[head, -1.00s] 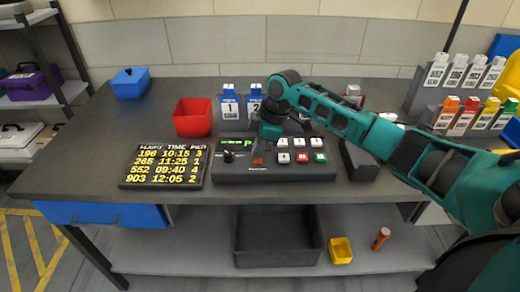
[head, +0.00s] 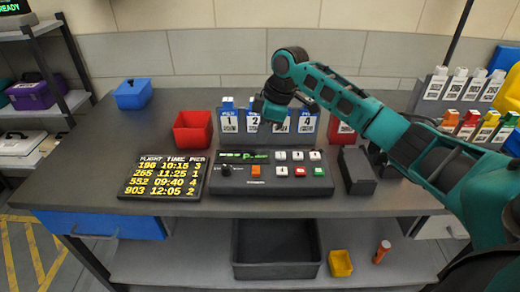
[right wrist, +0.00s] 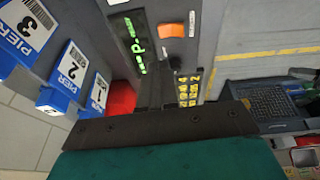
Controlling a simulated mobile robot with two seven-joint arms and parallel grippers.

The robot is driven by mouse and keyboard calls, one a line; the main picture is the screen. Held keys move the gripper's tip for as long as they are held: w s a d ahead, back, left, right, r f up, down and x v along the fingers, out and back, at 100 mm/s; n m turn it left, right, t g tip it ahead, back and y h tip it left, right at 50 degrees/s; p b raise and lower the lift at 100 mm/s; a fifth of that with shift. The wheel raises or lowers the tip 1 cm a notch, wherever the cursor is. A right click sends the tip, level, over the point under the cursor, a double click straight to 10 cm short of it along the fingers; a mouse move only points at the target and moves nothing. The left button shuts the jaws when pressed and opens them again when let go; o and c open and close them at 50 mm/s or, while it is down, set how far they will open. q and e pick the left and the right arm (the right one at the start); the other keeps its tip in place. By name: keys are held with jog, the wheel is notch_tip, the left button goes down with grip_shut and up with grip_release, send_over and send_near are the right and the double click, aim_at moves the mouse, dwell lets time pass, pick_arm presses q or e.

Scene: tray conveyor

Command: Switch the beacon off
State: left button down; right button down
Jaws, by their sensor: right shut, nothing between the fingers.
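A dark control console (head: 225,186) lies on the bench. It has an orange button (head: 256,171), a black knob (head: 225,170), a green-lit display (head: 243,156) and several white, red and green keys. The orange button also shows in the right wrist view (right wrist: 172,30), looking bright. I see no separate beacon lamp that I can name for sure. My right gripper (head: 268,116) is above and behind the console, apart from the button. Its dark fingers (right wrist: 153,68) are shut and empty. My left gripper is not in view.
A flight board (head: 163,175) lies left of the console, with a red bin (head: 193,130) and blue box (head: 132,94) behind. Blue pier signs (head: 229,120) stand behind the console, near my gripper. A dark block (head: 357,172) is to the right. The bench front is clear.

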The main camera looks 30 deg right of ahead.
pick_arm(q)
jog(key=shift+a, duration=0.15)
pick_arm(e)
jog(key=v, duration=0.6)
jog(key=shift+w, duration=0.25)
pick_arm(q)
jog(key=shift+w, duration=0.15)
pick_arm(e)
jog(key=shift+a+r, duration=0.1)
jog(key=shift+a, duration=0.05)
